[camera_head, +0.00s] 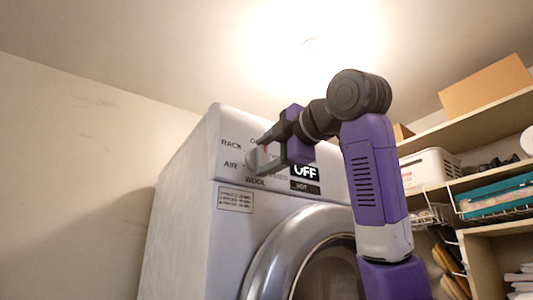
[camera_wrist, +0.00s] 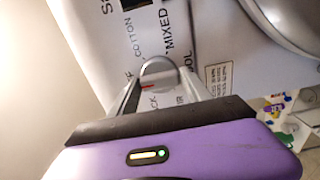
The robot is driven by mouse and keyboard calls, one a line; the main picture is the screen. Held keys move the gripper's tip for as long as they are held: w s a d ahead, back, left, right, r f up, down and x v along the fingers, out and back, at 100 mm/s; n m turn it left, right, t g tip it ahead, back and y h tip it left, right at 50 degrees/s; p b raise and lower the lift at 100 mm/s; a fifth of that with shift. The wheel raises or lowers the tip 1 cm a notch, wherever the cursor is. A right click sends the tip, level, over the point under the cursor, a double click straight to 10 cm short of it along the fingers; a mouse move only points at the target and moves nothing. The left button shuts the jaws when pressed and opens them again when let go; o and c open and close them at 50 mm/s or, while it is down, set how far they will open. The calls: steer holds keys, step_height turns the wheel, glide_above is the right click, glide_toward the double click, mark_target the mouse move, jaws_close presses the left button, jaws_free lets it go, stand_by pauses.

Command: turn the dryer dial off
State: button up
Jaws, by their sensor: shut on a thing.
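The dryer (camera_head: 180,225) is a white machine with a round silver-rimmed door. Its dial (camera_wrist: 157,70) is a round grey knob with a red mark, ringed by labels such as COTTON, MIXED, RACK and WOOL. My gripper (camera_head: 262,153) reaches the dryer's front panel from the right. In the wrist view, the fingers of my gripper (camera_wrist: 158,84) are on both sides of the dial and shut on it. In the head view, the fingers hide most of the dial. A dark display (camera_head: 305,172) right of the dial reads OFF, with HOT below it.
The dryer door (camera_head: 262,262) sits below the panel, partly behind my arm. Wooden shelves (camera_head: 478,120) at the right hold a cardboard box (camera_head: 487,86), a white basket (camera_head: 432,168) and a teal bin (camera_head: 497,197). The wall left of the dryer is bare.

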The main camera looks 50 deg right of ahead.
steer(key=shift+f, duration=0.15)
steer(key=o, duration=1.2)
steer(key=shift+o, duration=0.2)
steer(key=b+v, duration=0.2)
steer(key=v, duration=0.5)
steer(key=shift+s, duration=0.4)
steer(key=shift+a, duration=0.1)
